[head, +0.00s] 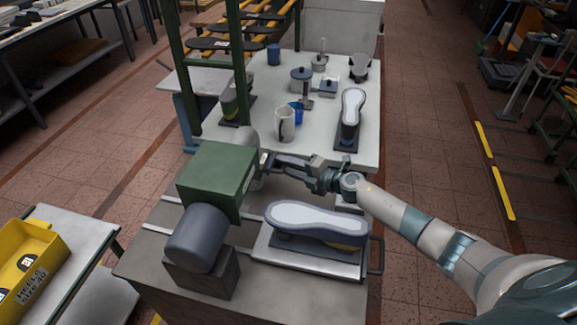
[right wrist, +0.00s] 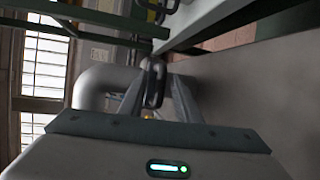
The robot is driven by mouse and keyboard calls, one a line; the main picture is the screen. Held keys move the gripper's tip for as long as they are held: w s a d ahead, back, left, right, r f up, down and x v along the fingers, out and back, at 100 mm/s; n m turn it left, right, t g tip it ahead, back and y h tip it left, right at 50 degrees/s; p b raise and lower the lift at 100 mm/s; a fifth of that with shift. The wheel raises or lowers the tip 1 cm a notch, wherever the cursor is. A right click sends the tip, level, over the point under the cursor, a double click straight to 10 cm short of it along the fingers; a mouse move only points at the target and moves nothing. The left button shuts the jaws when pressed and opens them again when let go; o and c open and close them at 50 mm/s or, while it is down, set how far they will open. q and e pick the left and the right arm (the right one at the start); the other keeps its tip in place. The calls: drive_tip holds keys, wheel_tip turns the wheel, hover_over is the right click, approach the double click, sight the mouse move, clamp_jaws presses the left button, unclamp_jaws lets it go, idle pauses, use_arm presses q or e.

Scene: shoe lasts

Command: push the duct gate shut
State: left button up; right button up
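A grey duct pipe (head: 246,146) rises behind the green machine housing (head: 216,180). A bent grey pipe (right wrist: 92,88) shows at the left of the right wrist view. My right gripper (head: 278,161) reaches in from the right, its fingers pointing at the pipe beside the housing. In the right wrist view a dark rounded piece (right wrist: 154,84) shows between or just beyond the fingers; I cannot tell whether they grip it. I cannot make out the gate plate or how far it stands open. My left gripper is not in view.
Another last (head: 350,115) stands on the pale table behind, with a mug (head: 285,124), a blue cup (head: 297,111) and small pots. A grey motor (head: 197,238) fills the front left.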

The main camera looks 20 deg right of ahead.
drive_tip(key=shift+d, duration=0.1)
drive_tip(key=shift+s, duration=0.1)
drive_tip(key=b+v, duration=0.4)
drive_tip(key=v, duration=1.3)
drive_tip(key=shift+b, duration=0.3)
drive_tip(key=shift+s+d, duration=0.1)
drive_tip(key=shift+s, duration=0.05)
